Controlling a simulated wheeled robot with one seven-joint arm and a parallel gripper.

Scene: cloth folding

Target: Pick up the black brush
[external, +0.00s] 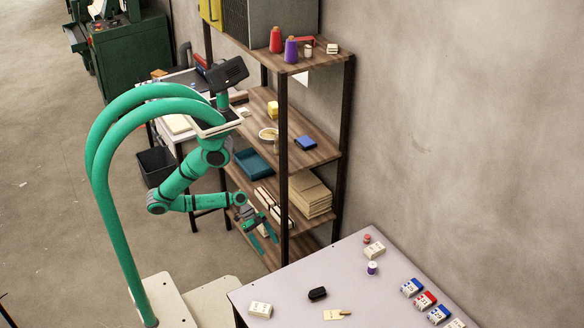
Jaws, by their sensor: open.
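The black brush (317,294) looks like a small dark oblong block with rounded ends. It lies on the pale table (290,285) near its left side, and its bristles cannot be made out. My gripper (265,246) hangs at the end of the green arm, up and to the left of the brush in the picture, in front of the lower shelf. Its two green fingers are spread apart and point down, with nothing between them. The gripper is well clear of the brush.
A cream block (260,309) and a cream tag (336,314) lie near the brush. A purple spool (372,269), a white box (374,250) and several coloured boxes (425,300) are farther right. A wooden shelf unit (283,150) stands close behind my arm.

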